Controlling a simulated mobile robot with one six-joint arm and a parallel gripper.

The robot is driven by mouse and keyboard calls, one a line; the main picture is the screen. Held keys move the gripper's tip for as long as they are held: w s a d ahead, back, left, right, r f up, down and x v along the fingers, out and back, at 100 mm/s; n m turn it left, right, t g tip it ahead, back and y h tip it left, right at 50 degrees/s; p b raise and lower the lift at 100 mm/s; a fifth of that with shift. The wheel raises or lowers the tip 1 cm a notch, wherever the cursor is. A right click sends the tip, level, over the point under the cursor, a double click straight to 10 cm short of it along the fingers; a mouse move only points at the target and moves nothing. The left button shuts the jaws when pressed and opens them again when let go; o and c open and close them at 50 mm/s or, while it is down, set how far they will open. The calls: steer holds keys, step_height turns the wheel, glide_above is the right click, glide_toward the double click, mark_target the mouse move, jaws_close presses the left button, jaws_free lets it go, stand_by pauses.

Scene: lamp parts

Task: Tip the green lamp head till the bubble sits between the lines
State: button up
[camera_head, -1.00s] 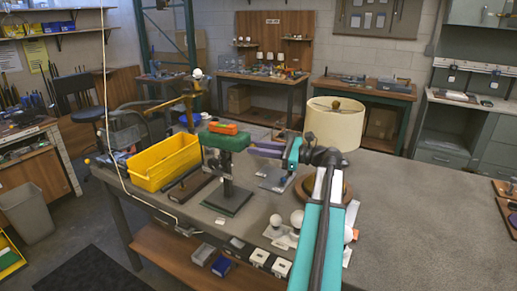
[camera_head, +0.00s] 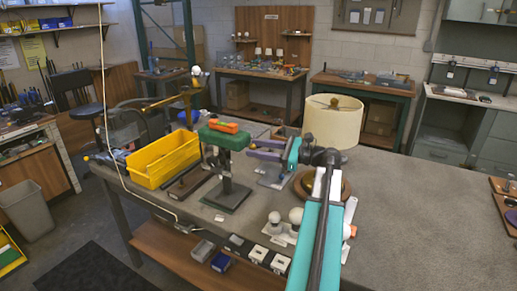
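The green lamp head (camera_head: 226,139) sits on a dark upright stem above a square dark-green base (camera_head: 227,196) on the workbench. An orange level (camera_head: 224,126) lies on top of the head. Its bubble and lines are too small to make out. The head looks close to horizontal. My gripper (camera_head: 250,149), with purple fingers, is just to the right of the head and points left at it. The two fingers show apart with a gap between them and nothing visible in it. I cannot tell whether a fingertip touches the head.
A yellow bin (camera_head: 163,161) stands left of the lamp. A cream lampshade (camera_head: 333,122) is behind my arm, with a round wooden base (camera_head: 322,187) below it. White bulbs (camera_head: 275,218) lie at the front edge.

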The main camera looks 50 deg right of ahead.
steer(key=b+v, duration=0.2)
steer(key=v, duration=1.1)
steer(key=shift+s+d, duration=0.2)
steer(key=shift+s, duration=0.15)
steer(key=shift+r, duration=0.2)
